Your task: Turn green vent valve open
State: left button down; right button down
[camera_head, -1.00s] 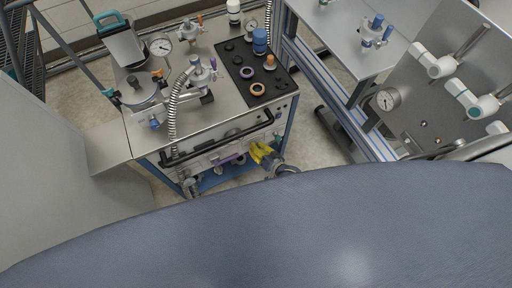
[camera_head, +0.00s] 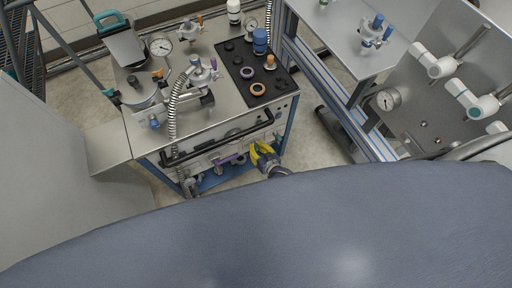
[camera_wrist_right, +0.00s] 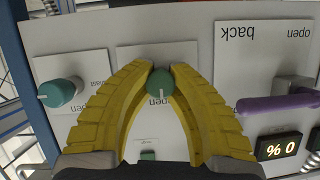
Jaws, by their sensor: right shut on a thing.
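My right gripper (camera_head: 264,156), with yellow fingers, is at the front panel of the steel cart, at its right side. In the right wrist view its fingers (camera_wrist_right: 161,74) are closed around a round dark green knob (camera_wrist_right: 160,84), with a fingertip on each side of it. The knob has a short pale line that points down in the picture. A label with the word "open" is partly hidden behind the knob and fingers. In the head view the knob cannot be made out. My left gripper is not in view.
In the wrist view a teal knob (camera_wrist_right: 62,92) is to the left. A black handle bar (camera_head: 218,140) runs along the cart front, above left of the gripper.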

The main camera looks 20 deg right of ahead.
jog(key=c, duration=1.1)
grip_release()
jog(key=shift+c, duration=0.2)
jog(key=v, duration=1.2)
